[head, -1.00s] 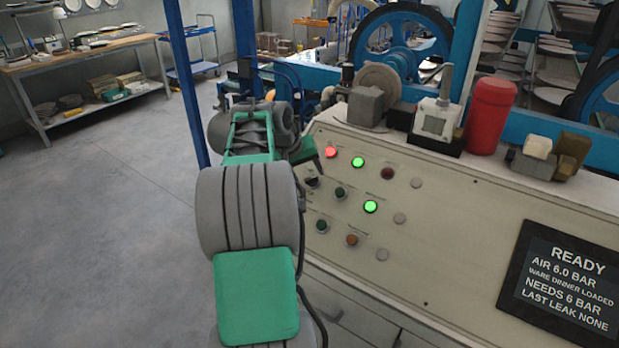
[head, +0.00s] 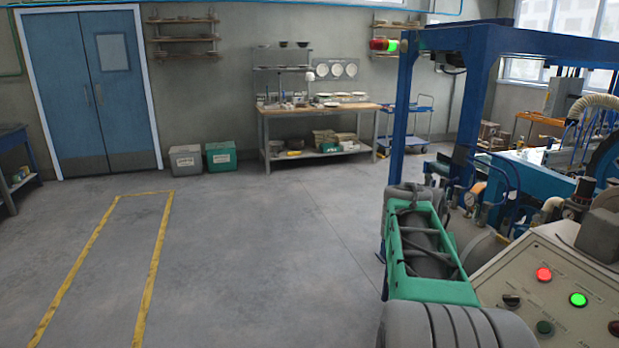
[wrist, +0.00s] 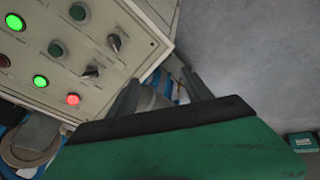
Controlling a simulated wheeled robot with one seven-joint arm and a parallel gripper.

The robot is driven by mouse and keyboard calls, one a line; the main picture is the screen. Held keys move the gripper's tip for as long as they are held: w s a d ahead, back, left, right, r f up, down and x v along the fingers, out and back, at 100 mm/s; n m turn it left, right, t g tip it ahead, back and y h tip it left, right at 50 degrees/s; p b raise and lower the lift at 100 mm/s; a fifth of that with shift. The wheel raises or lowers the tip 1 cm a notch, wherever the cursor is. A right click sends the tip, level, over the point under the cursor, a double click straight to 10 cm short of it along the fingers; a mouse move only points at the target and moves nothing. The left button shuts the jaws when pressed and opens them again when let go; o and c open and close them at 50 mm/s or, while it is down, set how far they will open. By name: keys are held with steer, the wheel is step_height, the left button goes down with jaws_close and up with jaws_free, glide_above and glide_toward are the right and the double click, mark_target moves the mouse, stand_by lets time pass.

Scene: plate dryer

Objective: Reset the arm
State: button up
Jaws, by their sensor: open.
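My arm reaches forward at the lower right of the head view, left of the cream control panel (head: 500,293). My gripper is hidden there. In the wrist view my gripper (wrist: 160,92) is open, with two dark fingers apart and nothing gripped between them. The control panel also fills the upper left of the wrist view (wrist: 85,28), beside the fingers and apart from them as far as I can tell. A lit red button (head: 543,274) and a lit green button (head: 578,299) show on it.
A blue machine frame (head: 480,85) stands beyond my arm at the right. A workbench (head: 330,112) with plates, a green bin (head: 221,157) and a blue door (head: 90,90) stand at the back. The grey floor (head: 250,260) at left and middle is clear, with yellow lines.

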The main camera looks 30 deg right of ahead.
steer(key=w+a+f+n+t+y, duration=0.1)
steer(key=a+f+n, duration=0.1)
steer(key=a, duration=1)
steer(key=w+a+f+n+t+y, duration=0.1)
steer(key=a+f+n+y, duration=0.15)
steer(key=a, duration=0.95)
steer(key=s+a+f+n+y, duration=0.1)
steer(key=s+a+f, duration=0.1)
steer(key=a, duration=0.5)
steer(key=s+a+f+n, duration=0.2)
steer(key=s+a, duration=0.2)
steer(key=a, duration=0.3)
steer(key=shift+s+f+y, duration=0.25)
steer(key=shift+f+y, duration=0.05)
steer(key=shift+y, duration=0.05)
steer(key=shift+a+n, duration=0.1)
steer(key=shift+n, duration=0.15)
